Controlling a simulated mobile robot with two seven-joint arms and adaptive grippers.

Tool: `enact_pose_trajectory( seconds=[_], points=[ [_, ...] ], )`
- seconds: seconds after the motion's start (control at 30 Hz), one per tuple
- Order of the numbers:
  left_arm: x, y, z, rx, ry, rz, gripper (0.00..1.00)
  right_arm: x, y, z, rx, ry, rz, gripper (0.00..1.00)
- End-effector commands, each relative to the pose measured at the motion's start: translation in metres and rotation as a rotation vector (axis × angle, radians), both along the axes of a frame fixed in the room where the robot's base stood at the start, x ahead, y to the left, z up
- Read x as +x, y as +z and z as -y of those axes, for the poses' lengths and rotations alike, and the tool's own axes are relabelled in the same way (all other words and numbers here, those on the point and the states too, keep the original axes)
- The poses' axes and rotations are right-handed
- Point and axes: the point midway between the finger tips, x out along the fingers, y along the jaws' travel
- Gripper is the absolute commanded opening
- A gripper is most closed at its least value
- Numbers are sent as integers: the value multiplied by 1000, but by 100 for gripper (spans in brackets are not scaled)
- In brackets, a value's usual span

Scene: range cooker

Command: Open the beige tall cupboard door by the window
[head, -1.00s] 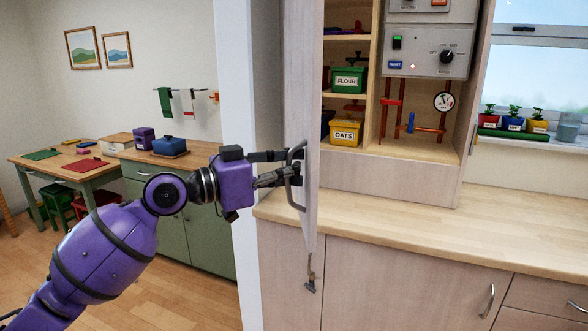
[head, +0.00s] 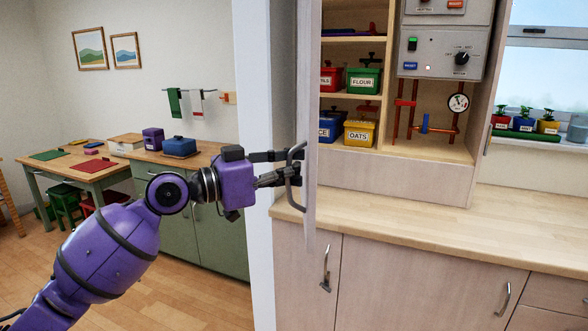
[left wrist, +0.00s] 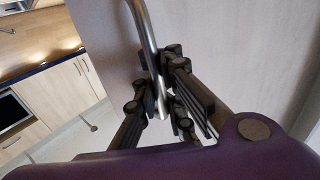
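The beige tall cupboard door (head: 311,110) on the left of the cupboard stands open, seen nearly edge-on in the head view. Its grey bow handle (head: 290,180) faces left. My left gripper (head: 292,167) has its fingers at this handle. In the left wrist view the handle bar (left wrist: 146,30) runs down between the fingers (left wrist: 163,88), which are closed around it; the pale door face (left wrist: 240,50) lies behind. The open cupboard (head: 425,170) shows shelves and a control panel. My right gripper is out of view.
A white wall edge (head: 254,150) stands left of the door, close behind my left gripper. Red, green, blue and yellow tins (head: 360,133) fill the shelves. A wooden worktop (head: 400,225) runs below. A window (head: 548,70) with potted plants is at the right.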

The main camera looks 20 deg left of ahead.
Motion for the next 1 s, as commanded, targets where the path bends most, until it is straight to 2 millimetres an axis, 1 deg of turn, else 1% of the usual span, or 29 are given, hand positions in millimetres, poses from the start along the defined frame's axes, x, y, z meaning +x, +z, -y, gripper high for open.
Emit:
enact_pose_trajectory(
  seconds=[0.03,0.17,0.2,0.3,0.77,0.87,1.0],
  points=[
    [-3,-7,6,0,-16,-19,0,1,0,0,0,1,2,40],
    [-3,-7,6,0,-16,-19,0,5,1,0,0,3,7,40],
    [-3,-7,6,0,-16,-19,6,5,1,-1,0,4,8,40],
    [-3,-7,6,0,-15,-18,17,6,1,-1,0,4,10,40],
    [-2,-3,2,1,-6,-6,17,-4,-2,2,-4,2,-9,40],
    [-7,-3,-2,2,-5,-7,17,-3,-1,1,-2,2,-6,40],
    [-24,-4,-17,2,-3,-9,17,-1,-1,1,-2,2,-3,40]
  ],
)
